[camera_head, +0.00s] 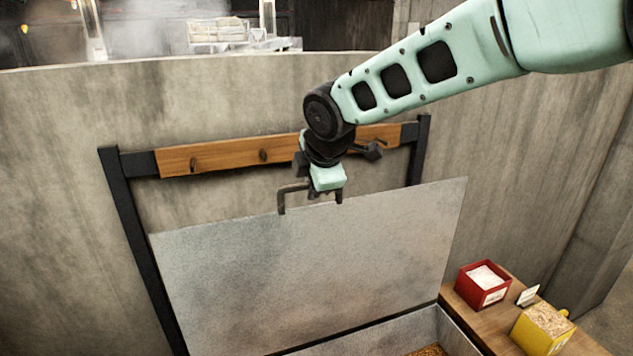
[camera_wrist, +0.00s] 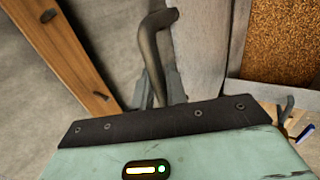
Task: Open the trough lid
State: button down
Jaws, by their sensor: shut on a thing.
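The trough lid (camera_head: 310,270) is a large grey metal panel. It stands steeply raised in front of the wooden rail, with the open trough (camera_head: 430,328) below it. A dark bent handle (camera_head: 282,199) sits at the lid's top edge. My gripper (camera_head: 325,196) is at that edge and shut on the handle. In the wrist view the handle (camera_wrist: 150,55) rises from between my fingers, whose tips are mostly hidden behind the gripper body. Brown grain (camera_wrist: 285,42) shows inside the trough at the right of the wrist view.
A dark-framed rack with a wooden rail (camera_head: 225,157) and pegs stands behind the lid against a curved concrete wall (camera_head: 60,200). A red box (camera_head: 482,296) and a yellow box (camera_head: 541,336) stand on a wooden ledge (camera_head: 470,315) at the right.

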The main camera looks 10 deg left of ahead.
jog(key=c, duration=1.5)
grip_release()
jog(key=b+v, duration=0.6)
jog(key=v, duration=1.1)
jog(key=shift+b, duration=0.3)
jog(key=shift+s+d+r, duration=0.1)
jog(key=shift+r, duration=0.05)
jog(key=s+d+f+m+g+h+b, duration=0.1)
jog(key=s+d+f+m+b, duration=0.2)
jog(key=s+d+f+m, duration=0.2)
jog(key=s+d+f+m+g+h+b, duration=0.1)
jog(key=s+d+f+m+b, duration=0.3)
jog(key=s+d+f, duration=0.7)
jog(key=s+d+f+m+g+h+b, duration=0.1)
jog(key=s+d+f+m+g+b, duration=0.2)
jog(key=f, duration=1.9)
jog(key=s+d+m+b, duration=0.1)
jog(key=s+d+m, duration=0.4)
jog(key=shift+s+d, duration=0.15)
